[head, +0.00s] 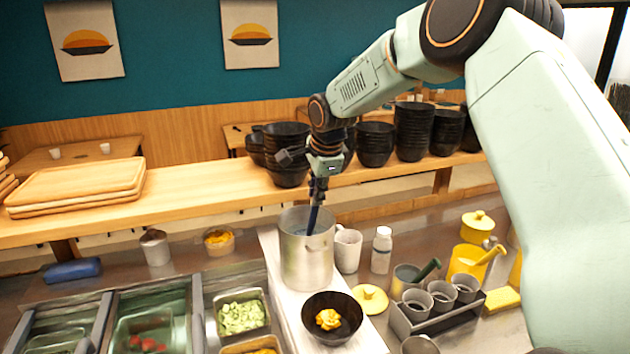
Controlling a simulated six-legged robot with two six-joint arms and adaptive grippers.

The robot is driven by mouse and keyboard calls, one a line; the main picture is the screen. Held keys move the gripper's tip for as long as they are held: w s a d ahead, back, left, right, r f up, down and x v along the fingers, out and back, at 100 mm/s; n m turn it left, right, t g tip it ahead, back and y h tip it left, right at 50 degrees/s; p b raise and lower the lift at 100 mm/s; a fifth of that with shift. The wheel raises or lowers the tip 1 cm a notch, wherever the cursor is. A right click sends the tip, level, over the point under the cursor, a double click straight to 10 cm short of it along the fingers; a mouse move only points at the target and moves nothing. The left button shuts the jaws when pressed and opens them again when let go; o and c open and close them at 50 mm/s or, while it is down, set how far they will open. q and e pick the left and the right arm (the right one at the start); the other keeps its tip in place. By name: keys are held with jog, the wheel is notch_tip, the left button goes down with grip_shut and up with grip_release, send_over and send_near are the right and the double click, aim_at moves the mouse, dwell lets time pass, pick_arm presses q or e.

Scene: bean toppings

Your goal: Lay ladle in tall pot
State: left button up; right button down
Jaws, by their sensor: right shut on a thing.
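The tall pot (306,262) is a silver metal cylinder standing upright on a white board at the middle of the counter. My right gripper (318,188) is just above the pot's mouth, pointing down. It is shut on the dark handle of the ladle (312,219). The ladle is slightly tilted, and its lower end is inside the pot, hidden by the pot's wall. I cannot tell whether it touches the bottom. My left gripper is not in view.
A black bowl (331,318) with yellow food stands in front of the pot. A white mug (347,250) and a white bottle (381,250) stand to its right. Stacked black bowls (375,144) line the shelf behind. Food trays (241,314) are at the front left.

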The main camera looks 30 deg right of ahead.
aim_at(315, 215)
jog(key=f+b, duration=0.1)
jog(key=f, duration=0.1)
jog(key=f+b, duration=0.1)
jog(key=f, duration=0.1)
jog(key=f+b, duration=0.1)
jog(key=f, duration=0.1)
jog(key=shift+w+f+b, duration=0.2)
jog(key=shift+w+b, duration=0.05)
jog(key=shift+b, duration=0.15)
notch_tip(315, 215, down, 3)
jog(key=shift+w+r+b, duration=0.1)
jog(key=shift+b, duration=0.2)
jog(key=c, duration=1.4)
grip_release()
jog(key=shift+s+r, duration=0.15)
jog(key=shift+s, duration=0.1)
jog(key=shift+o, duration=1.1)
jog(key=shift+w, duration=0.1)
jog(key=shift+w, duration=0.1)
